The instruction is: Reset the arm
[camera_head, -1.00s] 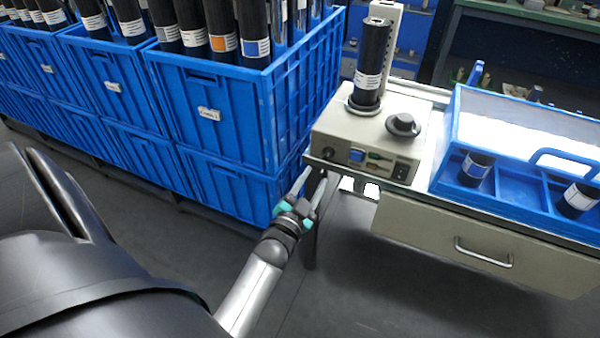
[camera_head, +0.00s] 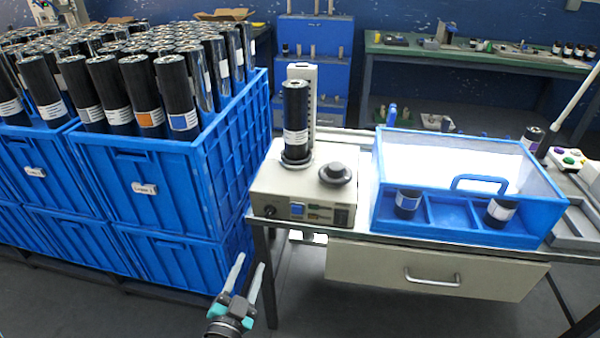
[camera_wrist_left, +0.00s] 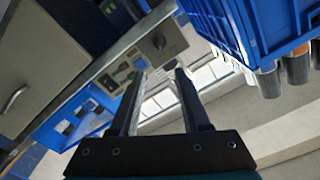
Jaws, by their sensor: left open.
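My left gripper (camera_head: 246,283) is low in the head view, in front of the gap between the blue crates and the table. Its two fingers point up and stand apart, with nothing between them. In the left wrist view my left gripper (camera_wrist_left: 160,95) also shows its two fingers apart and empty. Beyond them are the table edge and the beige machine (camera_wrist_left: 150,45). My right gripper is in neither view.
Stacked blue crates (camera_head: 100,175) with many black rolls stand at the left. The table holds the beige machine (camera_head: 270,187) with a black roll (camera_head: 296,115) upright on it, and a blue lidded box (camera_head: 550,215). A drawer (camera_head: 350,262) is below. A green bench (camera_head: 460,55) stands behind.

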